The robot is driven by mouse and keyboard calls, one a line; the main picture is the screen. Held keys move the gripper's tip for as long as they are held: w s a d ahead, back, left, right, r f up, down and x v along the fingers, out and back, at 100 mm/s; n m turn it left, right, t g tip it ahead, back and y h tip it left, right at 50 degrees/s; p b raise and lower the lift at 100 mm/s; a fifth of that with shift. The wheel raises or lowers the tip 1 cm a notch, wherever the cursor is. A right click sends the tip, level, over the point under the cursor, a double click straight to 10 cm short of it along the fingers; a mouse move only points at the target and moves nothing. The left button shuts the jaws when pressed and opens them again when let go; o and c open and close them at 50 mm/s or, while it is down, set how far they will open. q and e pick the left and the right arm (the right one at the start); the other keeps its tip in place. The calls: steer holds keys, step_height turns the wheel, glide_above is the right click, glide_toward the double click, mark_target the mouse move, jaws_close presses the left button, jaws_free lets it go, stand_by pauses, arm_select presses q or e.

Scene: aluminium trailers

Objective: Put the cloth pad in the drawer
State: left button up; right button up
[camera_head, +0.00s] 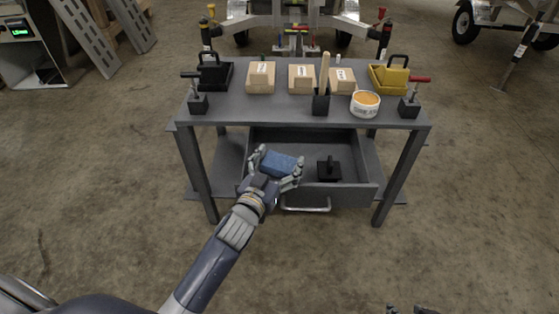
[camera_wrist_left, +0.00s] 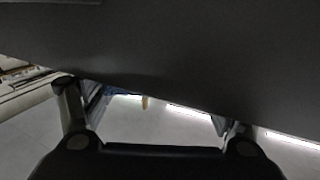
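The blue cloth pad (camera_head: 281,164) is between the fingers of my left gripper (camera_head: 278,168). The fingers lie against its two sides, and it shows over the left part of the open drawer (camera_head: 348,196). The drawer sticks out from under the grey table, its handle facing me. A black block with a knob (camera_head: 329,171) is in its right part. In the left wrist view the gripper's two fingers (camera_wrist_left: 152,120) stand wide apart, with a large dark surface across the top; I cannot tell what it is. Only tips of my right gripper (camera_head: 411,309) show at the bottom edge.
The grey table (camera_head: 290,109) carries several cardboard boxes (camera_head: 301,78), black and yellow trays (camera_head: 388,78), an orange-topped tub (camera_head: 365,103), and upright tools in black holders. Trailers stand behind. The floor before the drawer is clear.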

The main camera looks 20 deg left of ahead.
arm_select(q)
steer(key=shift+o, duration=1)
